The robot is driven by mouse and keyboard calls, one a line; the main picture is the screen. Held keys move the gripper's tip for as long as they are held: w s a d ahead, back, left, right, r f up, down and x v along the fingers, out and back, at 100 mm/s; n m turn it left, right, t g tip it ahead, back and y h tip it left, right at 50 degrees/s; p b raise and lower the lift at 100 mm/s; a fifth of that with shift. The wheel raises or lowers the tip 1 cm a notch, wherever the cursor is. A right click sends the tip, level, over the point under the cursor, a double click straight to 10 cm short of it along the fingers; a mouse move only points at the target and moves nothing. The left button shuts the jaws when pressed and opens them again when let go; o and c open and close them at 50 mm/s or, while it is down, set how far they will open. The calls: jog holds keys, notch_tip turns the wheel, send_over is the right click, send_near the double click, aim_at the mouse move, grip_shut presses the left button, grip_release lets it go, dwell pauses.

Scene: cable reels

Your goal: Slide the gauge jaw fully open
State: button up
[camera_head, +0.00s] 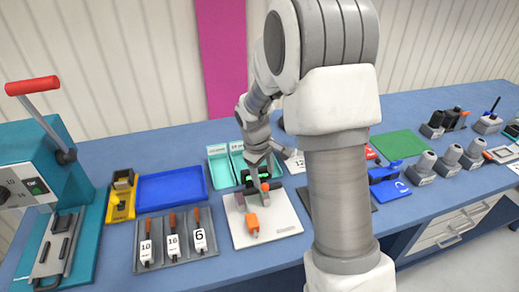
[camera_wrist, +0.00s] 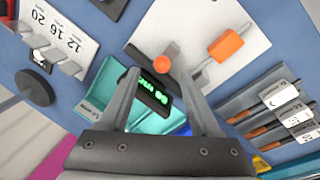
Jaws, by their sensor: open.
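The gauge has a pale base plate (camera_head: 285,222) on the bench, also in the wrist view (camera_wrist: 195,20). An orange block (camera_head: 252,223) sits on the plate, and it shows in the wrist view (camera_wrist: 226,46). A round orange knob (camera_wrist: 166,62) and a dark display with green digits (camera_wrist: 153,92) lie nearer my gripper. My gripper (camera_wrist: 160,73) is open over the gauge, its two fingers either side of the display and close to the knob in the picture. I cannot tell whether a finger touches the knob. My arm partly hides the gauge's far end in the head view.
A rack of numbered, orange-handled tools (camera_head: 174,240) stands left of the plate. Behind are teal bins (camera_head: 219,170) and a blue tray (camera_head: 171,186). A teal press (camera_head: 50,165) with a red lever stands far left.

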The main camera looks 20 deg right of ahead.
notch_tip(320, 180, up, 12)
jog(key=s+a, duration=0.1)
jog(key=a, duration=0.1)
jog(key=shift+s+r, duration=0.15)
jog(key=shift+r, duration=0.1)
